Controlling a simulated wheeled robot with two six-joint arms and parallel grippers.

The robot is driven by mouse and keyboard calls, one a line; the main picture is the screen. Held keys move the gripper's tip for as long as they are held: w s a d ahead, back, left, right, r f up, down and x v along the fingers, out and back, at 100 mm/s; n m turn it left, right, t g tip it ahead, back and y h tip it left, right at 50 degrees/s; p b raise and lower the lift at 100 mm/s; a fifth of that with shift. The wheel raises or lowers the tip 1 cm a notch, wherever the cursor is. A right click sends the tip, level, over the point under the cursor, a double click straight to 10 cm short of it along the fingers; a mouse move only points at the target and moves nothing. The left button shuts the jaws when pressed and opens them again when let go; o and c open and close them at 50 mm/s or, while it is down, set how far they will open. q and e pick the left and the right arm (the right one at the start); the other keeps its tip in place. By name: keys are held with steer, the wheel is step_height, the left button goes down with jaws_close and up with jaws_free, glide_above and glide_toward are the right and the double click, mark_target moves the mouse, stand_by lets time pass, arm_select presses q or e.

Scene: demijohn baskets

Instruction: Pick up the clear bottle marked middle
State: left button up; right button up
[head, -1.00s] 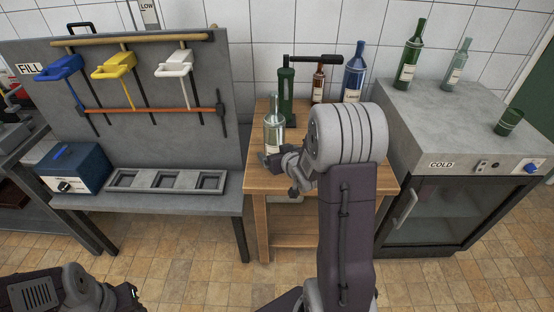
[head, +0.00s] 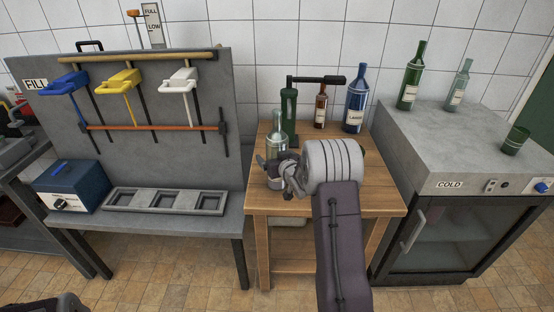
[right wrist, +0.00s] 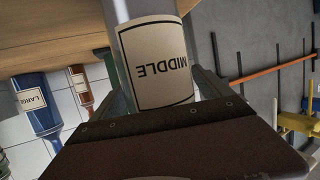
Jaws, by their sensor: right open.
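The clear bottle marked MIDDLE (head: 277,142) stands upright on the wooden table (head: 375,190). In the right wrist view the bottle (right wrist: 128,14) fills the upper middle, and its cream label reads MIDDLE. My right gripper (right wrist: 160,92) is open, with one finger on each side of the bottle's labelled body; contact cannot be told. In the head view my right gripper (head: 276,175) is at the bottle's lower part, which my wrist partly hides. My left gripper is not in view; only a dark bit of my left arm shows at the bottom left.
A green bottle-press-like tool (head: 289,115) with a black handle stands close behind the bottle. A brown bottle (head: 320,108) and a blue LARGE bottle (head: 356,100) stand at the back. The grey rack (head: 165,200) is to the left, the COLD cabinet (head: 450,150) to the right.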

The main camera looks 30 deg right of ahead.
mark_target(274, 145)
steer(key=shift+c, duration=1.2)
steer(key=shift+w+r, duration=0.1)
jaws_close()
steer(key=shift+r, duration=0.1)
steer(key=s+d+r+p, duration=0.4)
steer(key=d+r+p, duration=0.2)
steer(key=d+r, duration=0.4)
steer(key=shift+d+r, duration=0.35)
steer(key=shift+d, duration=0.1)
steer(key=shift+s, duration=0.1)
